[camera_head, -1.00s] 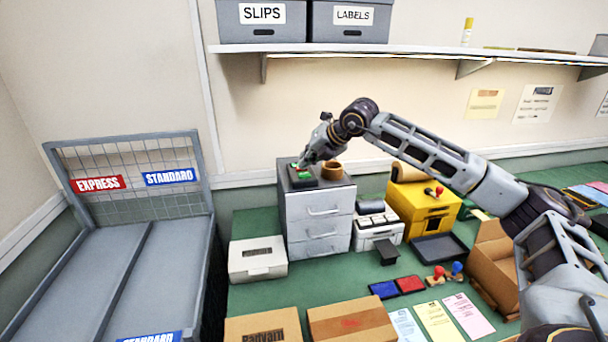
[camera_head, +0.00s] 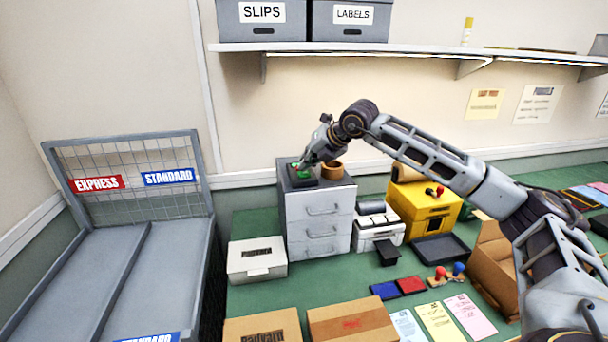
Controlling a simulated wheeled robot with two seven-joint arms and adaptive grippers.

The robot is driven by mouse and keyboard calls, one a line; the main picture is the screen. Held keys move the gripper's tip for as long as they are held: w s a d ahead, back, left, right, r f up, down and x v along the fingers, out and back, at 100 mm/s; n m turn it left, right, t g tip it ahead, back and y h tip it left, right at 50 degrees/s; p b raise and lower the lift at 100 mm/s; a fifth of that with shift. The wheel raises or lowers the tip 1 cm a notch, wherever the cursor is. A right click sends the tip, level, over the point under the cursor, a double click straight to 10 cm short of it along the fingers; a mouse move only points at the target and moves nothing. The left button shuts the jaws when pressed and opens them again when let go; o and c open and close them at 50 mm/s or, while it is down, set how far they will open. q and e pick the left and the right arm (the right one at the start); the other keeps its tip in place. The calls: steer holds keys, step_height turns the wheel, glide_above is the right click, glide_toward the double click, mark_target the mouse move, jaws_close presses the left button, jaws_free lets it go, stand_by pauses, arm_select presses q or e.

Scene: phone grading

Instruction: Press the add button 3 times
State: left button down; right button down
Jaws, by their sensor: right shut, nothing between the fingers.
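A small dark button box (camera_head: 303,181) with green on its top sits on the grey drawer cabinet (camera_head: 320,207). One green button (camera_head: 304,173) shows beneath my right gripper; which button is the add button is too small to tell. My right gripper (camera_head: 303,166) is shut and empty, with its fingertips pointing down at the box top. I cannot tell whether the tips touch a button. The gripper hides part of the box. My left gripper is not in view.
A brown round container (camera_head: 332,170) stands right beside the box. A white printer-like device (camera_head: 378,228) and a yellow box (camera_head: 424,206) stand right of the cabinet. A white box (camera_head: 257,259) is at its left. A shelf (camera_head: 420,53) runs above.

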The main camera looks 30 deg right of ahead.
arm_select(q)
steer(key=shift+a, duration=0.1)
arm_select(e)
steer(key=shift+f, duration=0.1)
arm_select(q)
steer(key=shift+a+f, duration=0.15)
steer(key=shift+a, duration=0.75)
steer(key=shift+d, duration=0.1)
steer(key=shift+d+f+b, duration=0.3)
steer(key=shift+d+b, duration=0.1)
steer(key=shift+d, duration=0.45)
arm_select(e)
steer(key=shift+f, duration=0.25)
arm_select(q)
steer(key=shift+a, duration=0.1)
arm_select(e)
steer(key=shift+f, duration=0.1)
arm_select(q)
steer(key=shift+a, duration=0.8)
